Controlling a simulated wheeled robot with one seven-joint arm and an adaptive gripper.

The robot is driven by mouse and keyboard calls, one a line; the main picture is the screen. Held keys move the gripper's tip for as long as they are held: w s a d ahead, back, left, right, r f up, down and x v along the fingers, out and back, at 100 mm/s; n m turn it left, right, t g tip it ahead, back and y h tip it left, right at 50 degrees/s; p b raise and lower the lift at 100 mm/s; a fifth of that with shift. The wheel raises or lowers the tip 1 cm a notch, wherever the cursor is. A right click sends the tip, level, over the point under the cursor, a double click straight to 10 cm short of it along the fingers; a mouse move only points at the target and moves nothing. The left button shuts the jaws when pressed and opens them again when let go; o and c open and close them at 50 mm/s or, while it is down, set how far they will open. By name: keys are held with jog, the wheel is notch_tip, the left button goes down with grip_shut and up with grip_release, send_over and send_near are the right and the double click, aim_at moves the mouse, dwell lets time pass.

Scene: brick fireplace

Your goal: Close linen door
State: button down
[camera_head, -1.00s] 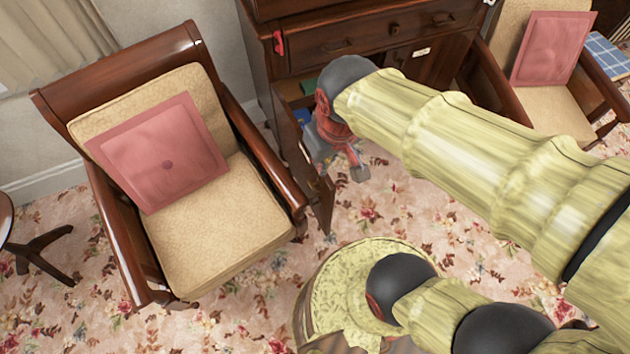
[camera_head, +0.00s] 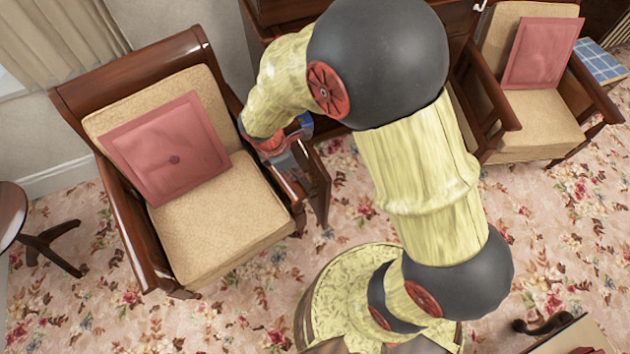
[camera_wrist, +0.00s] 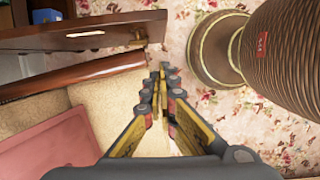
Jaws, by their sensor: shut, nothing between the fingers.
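The linen door (camera_head: 319,183) is a dark wooden cabinet door that stands open, swung out beside the left armchair. In the wrist view the door (camera_wrist: 120,36) crosses the upper left, with a pale label on its face. My gripper (camera_head: 300,182) is shut and empty. My arm hides most of the cabinet (camera_head: 262,22) front.
The left armchair (camera_head: 225,225) with a pink cushion (camera_head: 165,148) stands close by; its armrest (camera_wrist: 70,78) runs beside the door. A second armchair (camera_head: 530,110) is at right. A blue item (camera_wrist: 47,16) shows inside the cabinet.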

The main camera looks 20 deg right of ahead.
jog(key=d+f+b, duration=0.5)
jog(key=d+f, duration=0.1)
jog(key=f, duration=0.3)
jog(key=shift+w+d+f, duration=0.2)
jog(key=shift+d+f, duration=0.05)
jog(key=shift+f, duration=0.1)
